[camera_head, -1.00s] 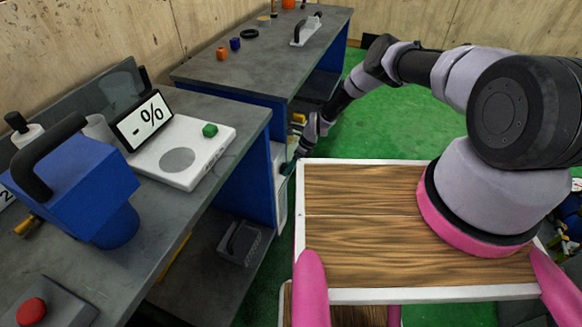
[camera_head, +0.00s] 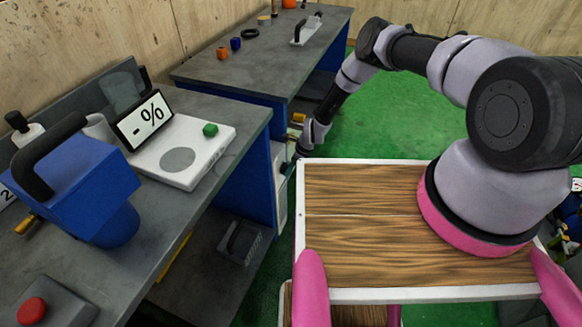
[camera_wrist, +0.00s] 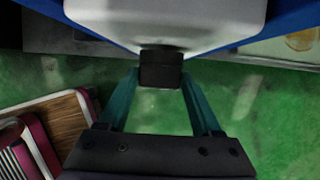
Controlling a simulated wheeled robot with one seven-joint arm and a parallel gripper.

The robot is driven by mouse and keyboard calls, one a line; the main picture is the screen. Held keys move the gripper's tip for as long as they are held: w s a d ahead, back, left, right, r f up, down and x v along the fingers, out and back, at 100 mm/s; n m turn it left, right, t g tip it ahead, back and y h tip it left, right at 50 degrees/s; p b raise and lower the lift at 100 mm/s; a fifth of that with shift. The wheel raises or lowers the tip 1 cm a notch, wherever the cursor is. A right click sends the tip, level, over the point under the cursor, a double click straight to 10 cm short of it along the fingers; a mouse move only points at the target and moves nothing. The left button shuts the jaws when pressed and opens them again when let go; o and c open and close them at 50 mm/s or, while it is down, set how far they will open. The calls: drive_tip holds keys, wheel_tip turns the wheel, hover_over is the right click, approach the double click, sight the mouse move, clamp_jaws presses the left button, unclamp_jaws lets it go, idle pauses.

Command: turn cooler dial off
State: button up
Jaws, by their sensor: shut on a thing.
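The cooler is the white body (camera_wrist: 170,18) at the top of the wrist view. In the head view a pale strip of it (camera_head: 280,205) shows beside the blue bench side. Its black dial (camera_wrist: 161,68) sticks out toward my wrist camera. My gripper (camera_wrist: 160,78) has its two teal fingers on either side of the dial and is shut on it. In the head view my gripper (camera_head: 291,163) is small and dark at the cooler, partly behind my tray. The dial is hidden there, and its setting cannot be read in either view.
A far bench (camera_head: 268,65) stands behind. Green floor (camera_head: 390,130) right of my forearm is clear.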

drive_tip(key=t, duration=0.2)
drive_tip(key=s+n+t+h, duration=0.1)
drive_tip(key=t, duration=0.1)
drive_tip(key=shift+s+a+f, duration=0.1)
drive_tip(key=shift+a+f, duration=0.05)
drive_tip(key=shift+a, duration=0.05)
drive_tip(key=t, duration=0.2)
drive_tip(key=t+h, duration=0.1)
drive_tip(key=shift+s+a+f+n+t, duration=0.1)
drive_tip(key=shift+s+f+n+t, duration=0.1)
drive_tip(key=shift+s+n+t, duration=0.15)
drive_tip(key=t, duration=0.1)
drive_tip(key=n+t, duration=0.1)
drive_tip(key=t, duration=0.1)
drive_tip(key=t+h, duration=0.1)
drive_tip(key=t, duration=0.1)
drive_tip(key=shift+s+a+f+n, duration=0.2)
drive_tip(key=shift+a+f+n, duration=0.05)
drive_tip(key=shift+f, duration=0.1)
drive_tip(key=shift+f+t, duration=0.1)
drive_tip(key=shift+t, duration=0.55)
drive_tip(key=shift+d+h, duration=0.1)
drive_tip(key=shift+h, duration=0.2)
drive_tip(key=shift+w, duration=0.1)
drive_tip(key=o, duration=1.4)
drive_tip(key=shift+n, duration=0.3)
